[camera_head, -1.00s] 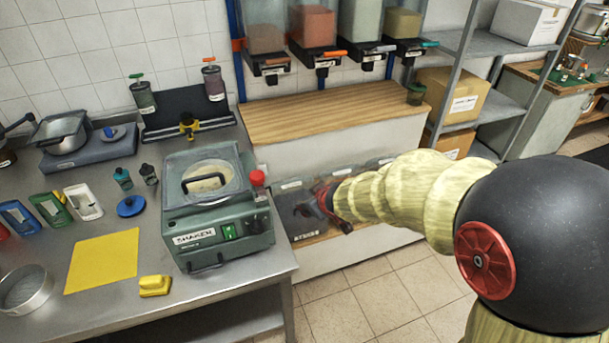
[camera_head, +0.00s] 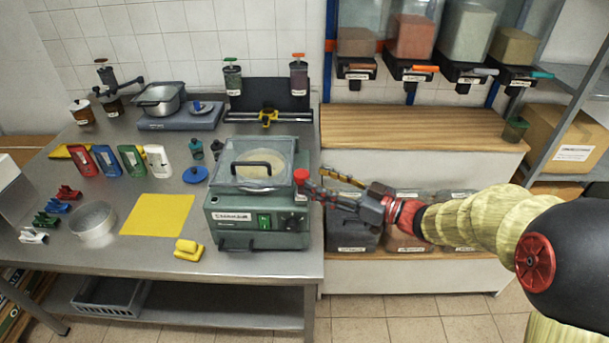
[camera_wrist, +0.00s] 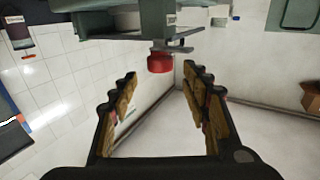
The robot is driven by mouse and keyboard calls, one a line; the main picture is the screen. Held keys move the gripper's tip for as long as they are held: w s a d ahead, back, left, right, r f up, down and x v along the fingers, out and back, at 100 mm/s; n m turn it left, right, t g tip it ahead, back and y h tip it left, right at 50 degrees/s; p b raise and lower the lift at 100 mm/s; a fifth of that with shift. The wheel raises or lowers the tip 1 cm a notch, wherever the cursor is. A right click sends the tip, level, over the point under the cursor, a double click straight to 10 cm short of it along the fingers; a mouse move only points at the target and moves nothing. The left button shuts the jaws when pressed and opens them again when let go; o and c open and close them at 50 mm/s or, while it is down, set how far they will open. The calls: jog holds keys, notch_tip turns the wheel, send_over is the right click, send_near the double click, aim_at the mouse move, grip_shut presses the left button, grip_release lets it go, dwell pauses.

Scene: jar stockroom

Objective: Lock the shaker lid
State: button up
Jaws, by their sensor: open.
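The green shaker (camera_head: 258,215) stands at the right end of the steel table. Its clear lid (camera_head: 252,172), with a black handle, lies down over the top, and a round pale thing shows under it. A red knob (camera_head: 301,176) sticks out at the shaker's upper right side; in the wrist view the red knob (camera_wrist: 160,63) is ahead of the fingers. My gripper (camera_head: 322,182) is open and empty just right of the knob. In the wrist view my gripper (camera_wrist: 160,95) has its fingers spread, with the knob beyond their tips. I cannot tell whether they touch it.
A yellow sheet (camera_head: 157,214) and a yellow block (camera_head: 188,249) lie left of the shaker. A black stand (camera_head: 267,97) with jars is behind it. A wooden-topped counter (camera_head: 420,135) with bins below is to the right. Dispensers hang above it.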

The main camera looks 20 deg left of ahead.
aim_at(308, 176)
jog(key=b+x, duration=0.1)
jog(key=x, duration=0.5)
jog(key=shift+b, duration=0.35)
jog(key=shift+c, duration=1.2)
jog(key=c, duration=0.9)
